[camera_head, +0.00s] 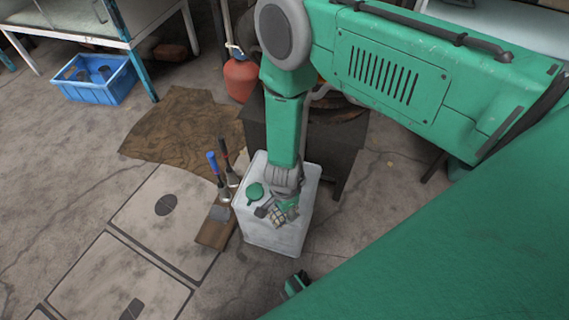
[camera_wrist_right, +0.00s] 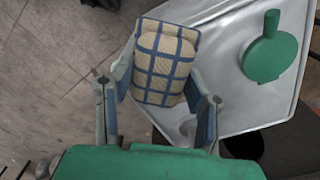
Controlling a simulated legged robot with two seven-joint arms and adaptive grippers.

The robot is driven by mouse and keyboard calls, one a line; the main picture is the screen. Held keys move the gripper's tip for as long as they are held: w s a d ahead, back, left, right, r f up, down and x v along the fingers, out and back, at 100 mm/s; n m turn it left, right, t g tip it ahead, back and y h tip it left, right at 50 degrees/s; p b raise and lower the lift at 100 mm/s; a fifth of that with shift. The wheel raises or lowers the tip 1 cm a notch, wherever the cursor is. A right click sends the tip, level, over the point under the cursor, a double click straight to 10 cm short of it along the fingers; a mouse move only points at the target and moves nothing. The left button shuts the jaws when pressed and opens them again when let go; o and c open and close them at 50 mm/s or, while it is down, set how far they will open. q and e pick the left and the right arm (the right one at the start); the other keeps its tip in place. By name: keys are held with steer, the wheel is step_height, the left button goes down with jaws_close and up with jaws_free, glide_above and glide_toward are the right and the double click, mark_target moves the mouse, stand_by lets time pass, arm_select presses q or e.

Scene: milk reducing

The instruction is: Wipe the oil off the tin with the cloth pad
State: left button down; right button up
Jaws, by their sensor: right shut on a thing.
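The tin (camera_head: 281,239) is a pale, box-shaped can standing upright on the floor. Its green cap (camera_head: 255,192) is on the left of its top, and the cap also shows in the right wrist view (camera_wrist_right: 274,52). My right gripper (camera_head: 280,212) is shut on the cloth pad (camera_head: 278,217), a beige pad with blue check lines. In the right wrist view the pad (camera_wrist_right: 165,62) sits between the two fingers, by the edge of the tin's top (camera_wrist_right: 222,105). I cannot tell whether it touches. No oil is clearly distinguishable. My left gripper is not recognisable in view.
A brown mat (camera_head: 180,130), a red bottle (camera_head: 240,78) and a blue crate (camera_head: 95,88) lie farther back. The left floor is open.

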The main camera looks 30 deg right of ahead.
steer(key=shift+w+d+f+b, duration=0.15)
steer(key=shift+w+d+b, duration=0.6)
steer(key=shift+w+d, duration=0.5)
steer(key=shift+w+d+f+b, duration=0.1)
steer(key=shift+w+d+b, duration=0.65)
steer(key=shift+w+d, duration=0.5)
steer(key=shift+d, duration=0.35)
steer(key=shift+w+d+r, duration=0.15)
steer(key=shift+w+r, duration=0.1)
steer(key=shift+w, duration=0.05)
steer(key=shift+d, duration=0.15)
steer(key=shift+w+d+r+p, duration=0.1)
steer(key=shift+r+p, duration=0.2)
steer(key=shift+r, duration=0.1)
step_height(320, 180, up, 3)
steer(key=shift+f+p, duration=0.15)
steer(key=shift+p, duration=0.95)
jaws_close()
steer(key=shift+s+r+p, duration=0.2)
steer(key=shift+r+p, duration=0.75)
steer(key=shift+r, duration=0.2)
